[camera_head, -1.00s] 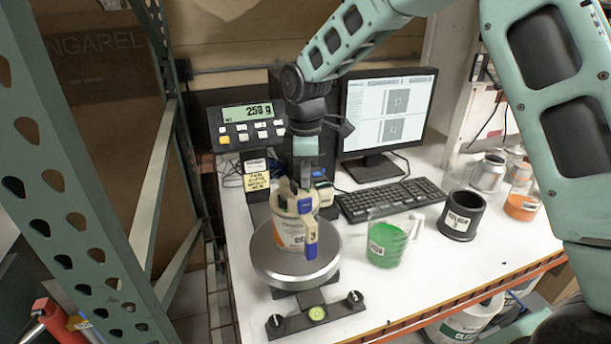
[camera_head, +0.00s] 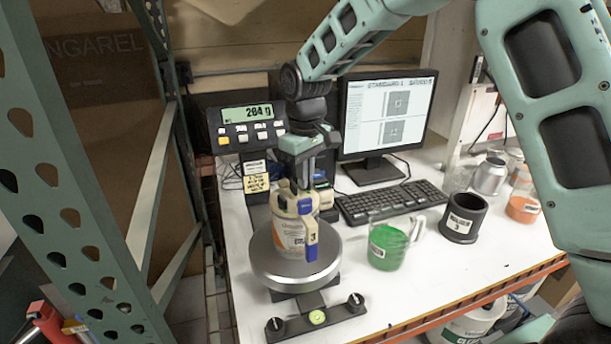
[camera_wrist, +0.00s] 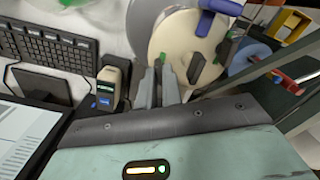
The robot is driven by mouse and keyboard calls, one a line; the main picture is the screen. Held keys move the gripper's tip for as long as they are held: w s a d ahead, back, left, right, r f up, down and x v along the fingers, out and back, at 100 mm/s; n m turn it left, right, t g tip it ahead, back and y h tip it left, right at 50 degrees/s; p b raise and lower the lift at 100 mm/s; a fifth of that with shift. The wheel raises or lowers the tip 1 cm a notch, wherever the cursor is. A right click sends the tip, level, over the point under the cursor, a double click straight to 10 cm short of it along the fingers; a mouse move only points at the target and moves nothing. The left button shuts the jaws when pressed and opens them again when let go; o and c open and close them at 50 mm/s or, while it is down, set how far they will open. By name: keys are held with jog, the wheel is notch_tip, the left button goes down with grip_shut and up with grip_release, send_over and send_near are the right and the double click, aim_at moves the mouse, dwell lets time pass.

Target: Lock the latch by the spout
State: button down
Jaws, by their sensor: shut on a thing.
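The pale cream container (camera_head: 284,238) stands upright on the round scale plate (camera_head: 262,270). My gripper (camera_head: 303,188) points down at the top of the container. In the wrist view my fingers (camera_wrist: 158,80) are close together at the lid's near edge, shut on a small part there, seemingly a latch. The fingers hide most of it, and the latch's locked state cannot be told.
The scale display (camera_head: 247,113) stands behind left. A monitor (camera_head: 388,112) and keyboard (camera_head: 390,202) are behind right. A green-filled measuring cup (camera_head: 388,248) and a black cup (camera_head: 463,217) stand on the white table to the right. A green metal upright (camera_head: 75,170) is close at left.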

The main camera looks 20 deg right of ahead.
jog(key=shift+m, duration=1.3)
jog(key=c, duration=1.5)
grip_release()
jog(key=shift+c, duration=0.2)
notch_tip(320, 180, up, 17)
jog(key=b, duration=0.3)
jog(key=shift+r+b, duration=0.2)
jog(key=shift+b, duration=0.2)
